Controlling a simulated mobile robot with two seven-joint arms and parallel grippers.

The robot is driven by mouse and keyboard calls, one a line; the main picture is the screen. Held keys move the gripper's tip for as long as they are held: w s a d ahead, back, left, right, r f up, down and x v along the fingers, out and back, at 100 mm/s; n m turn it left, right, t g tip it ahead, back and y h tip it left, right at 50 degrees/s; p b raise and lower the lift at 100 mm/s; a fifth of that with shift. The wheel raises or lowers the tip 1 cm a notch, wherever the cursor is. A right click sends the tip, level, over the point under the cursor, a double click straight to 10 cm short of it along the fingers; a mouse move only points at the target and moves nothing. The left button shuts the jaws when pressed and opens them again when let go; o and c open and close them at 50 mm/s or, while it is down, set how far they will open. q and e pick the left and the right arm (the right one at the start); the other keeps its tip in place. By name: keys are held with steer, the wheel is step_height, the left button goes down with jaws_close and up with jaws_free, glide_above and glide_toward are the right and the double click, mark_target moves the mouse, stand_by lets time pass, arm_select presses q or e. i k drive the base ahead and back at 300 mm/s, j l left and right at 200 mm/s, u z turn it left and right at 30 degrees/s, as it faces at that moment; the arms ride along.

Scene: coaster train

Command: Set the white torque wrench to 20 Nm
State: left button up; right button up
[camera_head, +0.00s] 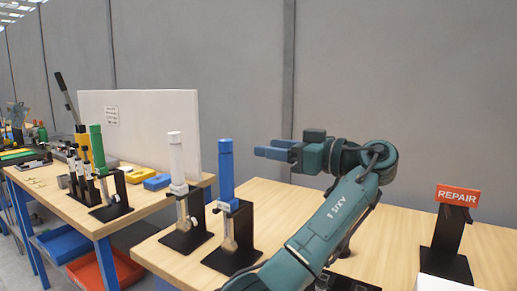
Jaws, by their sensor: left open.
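The white torque wrench (176,158) stands upright, white handle up, in a black stand (190,238) on the near wooden table. My left gripper (268,149) is open and empty. It points left in the air, to the right of the blue torque wrench and apart from the white one. The blue wrench stands between them in the picture. The scale and set value on the white wrench are too small to read. My right gripper is not in view.
The blue torque wrench (226,175) stands upright in its own black stand close beside the white one. A red REPAIR sign (457,196) on a black stand is at the right. A white panel (140,120) and a green-handled wrench (98,150) are on the left table.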

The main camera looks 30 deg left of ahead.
mark_target(173, 137)
steer(key=k, duration=1)
